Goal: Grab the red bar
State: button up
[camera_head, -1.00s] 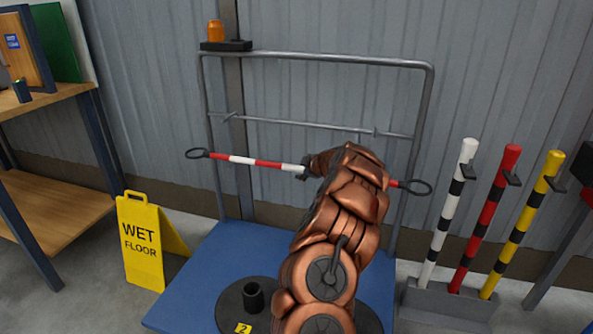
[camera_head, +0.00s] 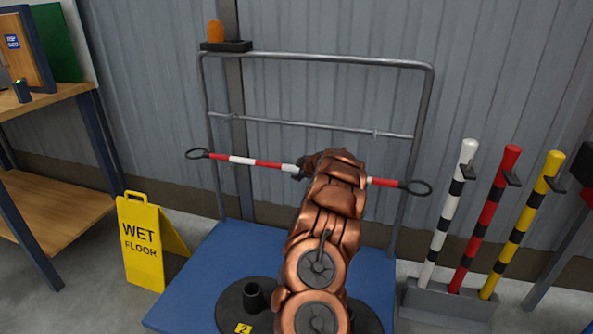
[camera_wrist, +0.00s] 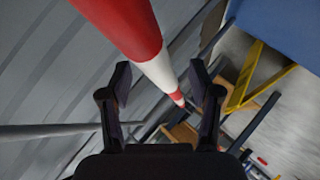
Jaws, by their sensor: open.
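The red and white striped bar (camera_head: 258,163) runs level across the front of a grey metal frame, with a dark ring at each end. My gripper (camera_head: 299,171) is at the bar's middle, partly hidden behind my arm in the head view. In the wrist view, the open gripper (camera_wrist: 160,82) has one finger on each side of the bar (camera_wrist: 158,68). A white band shows between the fingertips, with a gap on both sides. I cannot tell how deep the bar sits between the fingers. My arm hides part of the bar right of the gripper.
The metal frame (camera_head: 330,58) stands on a blue platform (camera_head: 200,285), with an orange-topped item (camera_head: 216,32) on its upper left. A yellow wet floor sign (camera_head: 140,243) stands at left beside a wooden shelf unit (camera_head: 60,205). White, red and yellow banded posts (camera_head: 484,220) stand at right.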

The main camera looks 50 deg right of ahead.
grip_shut()
dwell(0.3)
jog(key=shift+r, duration=0.1)
